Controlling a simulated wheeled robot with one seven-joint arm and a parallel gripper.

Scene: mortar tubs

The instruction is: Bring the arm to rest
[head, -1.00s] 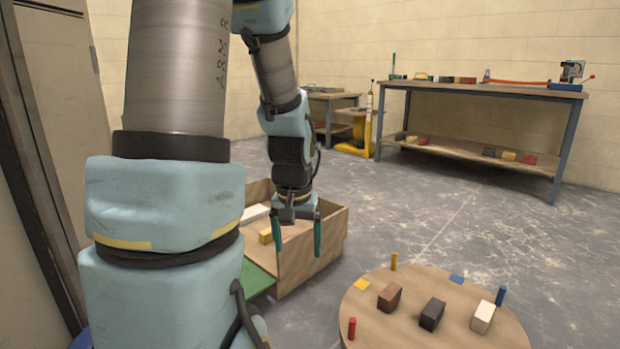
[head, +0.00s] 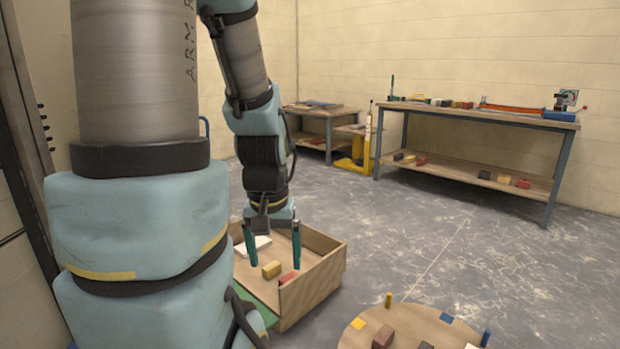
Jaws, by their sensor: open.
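My gripper (head: 272,246) hangs at the end of my arm, pointing down, with its two green fingers apart and nothing between them. It shows in front of an open wooden crate (head: 318,279), over the crate's opening in the picture. How high it is above the crate's contents I cannot tell. In the crate lie a yellow block (head: 271,270), a red block (head: 288,277) partly hidden by a finger and the crate wall, and a white block (head: 258,243) behind the gripper. My arm covers the left of the view.
A round wooden table (head: 408,322) with blocks and coloured pegs is at the bottom right, partly cut off. A workbench (head: 470,112) stands at the back right, a smaller table (head: 323,110) and a yellow stand (head: 357,150) further left. The floor between is clear.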

